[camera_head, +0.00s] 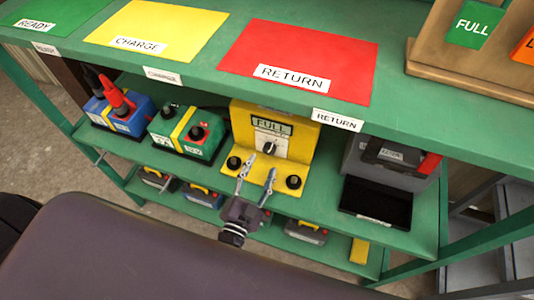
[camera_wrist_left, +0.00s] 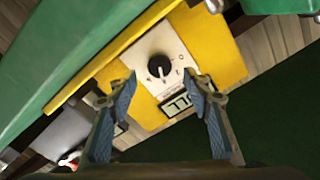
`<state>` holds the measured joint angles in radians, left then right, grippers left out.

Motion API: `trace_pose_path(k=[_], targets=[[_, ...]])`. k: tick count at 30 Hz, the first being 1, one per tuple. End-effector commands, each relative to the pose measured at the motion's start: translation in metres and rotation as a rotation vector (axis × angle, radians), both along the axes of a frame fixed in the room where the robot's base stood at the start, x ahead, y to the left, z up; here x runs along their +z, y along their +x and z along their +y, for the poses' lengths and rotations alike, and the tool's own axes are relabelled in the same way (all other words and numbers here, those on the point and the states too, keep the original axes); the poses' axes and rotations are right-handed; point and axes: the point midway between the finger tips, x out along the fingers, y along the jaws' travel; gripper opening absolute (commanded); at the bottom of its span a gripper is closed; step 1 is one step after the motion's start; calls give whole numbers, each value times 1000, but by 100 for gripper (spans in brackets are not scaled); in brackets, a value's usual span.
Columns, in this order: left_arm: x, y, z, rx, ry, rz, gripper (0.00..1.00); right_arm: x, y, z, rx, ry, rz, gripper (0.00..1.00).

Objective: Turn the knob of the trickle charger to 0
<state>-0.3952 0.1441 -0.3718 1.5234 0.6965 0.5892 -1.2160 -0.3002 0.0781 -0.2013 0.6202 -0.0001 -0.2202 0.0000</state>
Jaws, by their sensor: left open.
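The yellow charger (camera_head: 303,134) stands on the green shelf under the top board. The dial's markings are too small to read. My left gripper (camera_head: 261,165) is open, in front of the charger and below the knob in the head view, with nothing between its fingers. Whether it touches the knob cannot be told. My right gripper is not in view.
A blue unit (camera_head: 118,118) and a green unit (camera_head: 187,133) stand left of the charger. The top board (camera_head: 200,62) overhangs above. Several batteries lie on the shelf below.

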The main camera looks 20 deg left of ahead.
Motion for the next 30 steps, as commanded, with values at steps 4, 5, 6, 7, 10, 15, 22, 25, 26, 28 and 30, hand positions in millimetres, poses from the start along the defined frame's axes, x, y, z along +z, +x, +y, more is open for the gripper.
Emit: trace_pose_path(k=[4,5,6,7,10,15,22,25,26,28,30], targets=[[2,27,-1,-1,1,-3,46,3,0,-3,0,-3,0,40],[2,31,-1,-1,0,-2,46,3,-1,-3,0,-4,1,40],[1,37,-2,-1,-1,-2,46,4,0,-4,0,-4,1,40],[1,40,-2,-1,0,0,46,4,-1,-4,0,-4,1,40],[1,49,-2,-2,-1,0,46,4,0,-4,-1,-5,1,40],[0,54,-3,-2,-2,1,46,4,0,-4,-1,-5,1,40],[0,54,-2,-2,-2,1,40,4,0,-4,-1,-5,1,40],[0,54,-2,-2,-2,1,29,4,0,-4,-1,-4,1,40],[0,54,-3,-2,-2,1,26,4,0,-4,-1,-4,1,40],[0,54,-2,-2,-2,1,18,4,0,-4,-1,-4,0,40],[0,54,-2,-2,-2,1,11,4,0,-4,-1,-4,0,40]])
